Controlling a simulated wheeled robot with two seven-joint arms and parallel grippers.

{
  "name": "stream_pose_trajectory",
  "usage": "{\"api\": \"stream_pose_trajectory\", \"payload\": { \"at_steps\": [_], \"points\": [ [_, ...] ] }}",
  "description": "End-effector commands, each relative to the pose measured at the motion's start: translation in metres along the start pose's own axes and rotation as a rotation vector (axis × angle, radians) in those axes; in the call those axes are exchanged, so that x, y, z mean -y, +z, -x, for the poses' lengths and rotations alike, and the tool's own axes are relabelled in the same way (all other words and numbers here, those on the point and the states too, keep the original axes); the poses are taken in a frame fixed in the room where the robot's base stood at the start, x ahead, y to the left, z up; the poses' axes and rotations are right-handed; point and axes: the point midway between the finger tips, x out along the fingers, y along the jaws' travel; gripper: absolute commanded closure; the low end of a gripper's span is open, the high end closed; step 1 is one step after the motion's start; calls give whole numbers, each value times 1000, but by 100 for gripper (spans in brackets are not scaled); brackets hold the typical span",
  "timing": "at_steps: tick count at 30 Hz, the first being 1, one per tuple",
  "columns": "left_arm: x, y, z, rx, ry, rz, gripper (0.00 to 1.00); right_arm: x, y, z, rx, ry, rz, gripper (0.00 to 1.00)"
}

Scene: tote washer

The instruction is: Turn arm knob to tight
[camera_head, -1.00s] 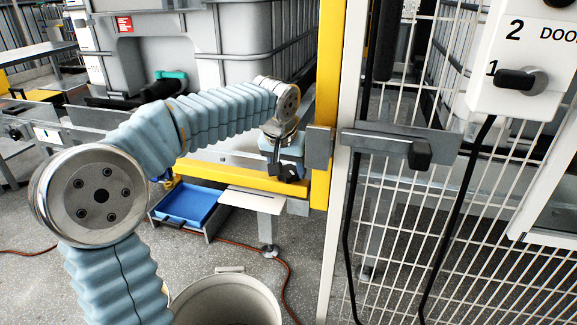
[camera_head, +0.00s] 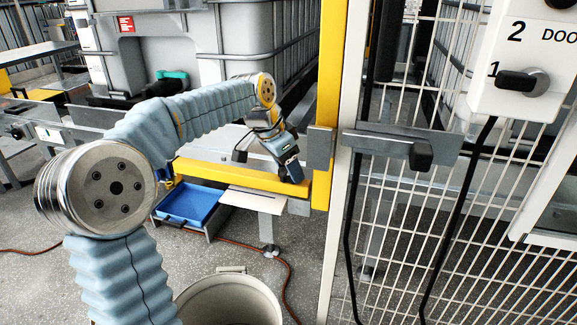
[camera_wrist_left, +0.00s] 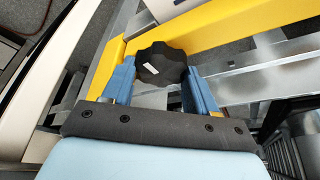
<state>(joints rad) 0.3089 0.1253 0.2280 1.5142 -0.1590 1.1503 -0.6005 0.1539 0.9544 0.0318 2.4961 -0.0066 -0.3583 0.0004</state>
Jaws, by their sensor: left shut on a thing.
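The arm knob (camera_wrist_left: 161,62) is black and lobed, with a small white mark on its face. It sits between the two blue fingers of my left gripper (camera_wrist_left: 160,82) in the left wrist view, beside a yellow beam (camera_wrist_left: 232,28). My left gripper (camera_head: 291,174) is shut on the knob. In the head view the gripper is tilted down to the right in front of the yellow beam (camera_head: 245,182), and I cannot make out the knob there. My right gripper is not in view.
A yellow post (camera_head: 328,80) and a white mesh door (camera_head: 400,230) with a grey latch (camera_head: 400,147) stand close to the right. A blue tray (camera_head: 188,205) and a round bin (camera_head: 228,300) are below. A control box (camera_head: 525,60) is at upper right.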

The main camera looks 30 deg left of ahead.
Motion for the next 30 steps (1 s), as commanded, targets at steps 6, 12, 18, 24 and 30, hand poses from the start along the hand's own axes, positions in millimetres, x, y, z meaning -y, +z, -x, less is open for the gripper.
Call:
{"api": "stream_pose_trajectory", "payload": {
  "at_steps": [6,12,18,24,30],
  "points": [
    [0,0,0,-1,22,-55,72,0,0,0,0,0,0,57],
    [1,0,1,-1,27,-71,72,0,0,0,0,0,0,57],
    [1,0,1,-1,27,-71,72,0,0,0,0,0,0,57],
    [1,0,1,0,27,-71,25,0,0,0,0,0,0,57],
    [1,0,0,0,27,-69,17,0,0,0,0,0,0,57]
  ]
}}
